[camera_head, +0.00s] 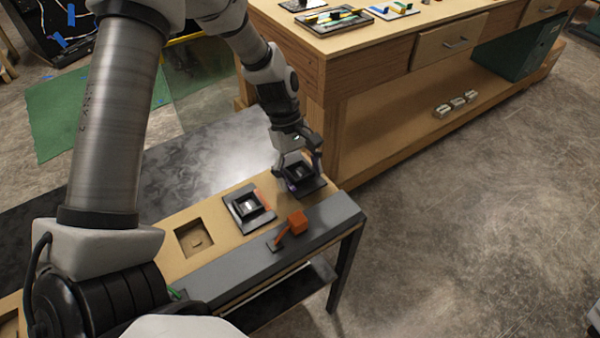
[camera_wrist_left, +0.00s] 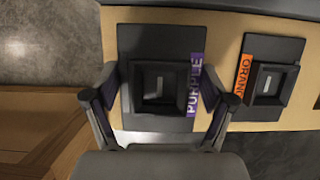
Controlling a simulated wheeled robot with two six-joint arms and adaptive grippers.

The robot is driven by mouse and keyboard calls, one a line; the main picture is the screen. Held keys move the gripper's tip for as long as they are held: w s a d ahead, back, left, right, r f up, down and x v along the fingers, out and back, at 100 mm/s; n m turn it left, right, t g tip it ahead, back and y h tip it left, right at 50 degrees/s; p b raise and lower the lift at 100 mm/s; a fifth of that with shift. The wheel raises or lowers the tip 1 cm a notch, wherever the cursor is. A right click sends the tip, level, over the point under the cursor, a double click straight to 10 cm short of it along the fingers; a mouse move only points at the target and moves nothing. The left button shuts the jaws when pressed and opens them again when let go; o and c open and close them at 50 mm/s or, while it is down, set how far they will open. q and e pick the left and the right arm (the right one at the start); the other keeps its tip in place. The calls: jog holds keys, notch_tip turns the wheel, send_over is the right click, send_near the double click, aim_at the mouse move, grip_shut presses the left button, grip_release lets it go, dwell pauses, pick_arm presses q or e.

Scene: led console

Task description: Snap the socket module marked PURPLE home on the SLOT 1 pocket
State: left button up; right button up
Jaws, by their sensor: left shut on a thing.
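The PURPLE socket module (camera_wrist_left: 158,40) is a dark square plate with a raised block and a purple label strip. My left gripper (camera_head: 299,175) is shut around its raised block at the board's right end. In the left wrist view the fingers of my left gripper (camera_wrist_left: 160,103) stand on both sides of the block. The pocket under this module is hidden, and I cannot tell whether the plate is seated or just above the board. No SLOT 1 marking is legible. My right gripper is not in view.
An ORANGE module (camera_head: 235,213) sits beside it on the tan board (camera_head: 215,208). An empty square pocket (camera_head: 195,238) lies farther left. An orange lever (camera_head: 292,226) stands on the grey front strip. A wooden workbench (camera_head: 390,125) rises close behind the gripper.

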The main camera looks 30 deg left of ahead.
pick_arm(q)
jog(key=shift+f, duration=0.7)
dwell(0.9)
jog(key=o, duration=1.1)
jog(key=v, duration=1.2)
jog(key=shift+f, duration=0.1)
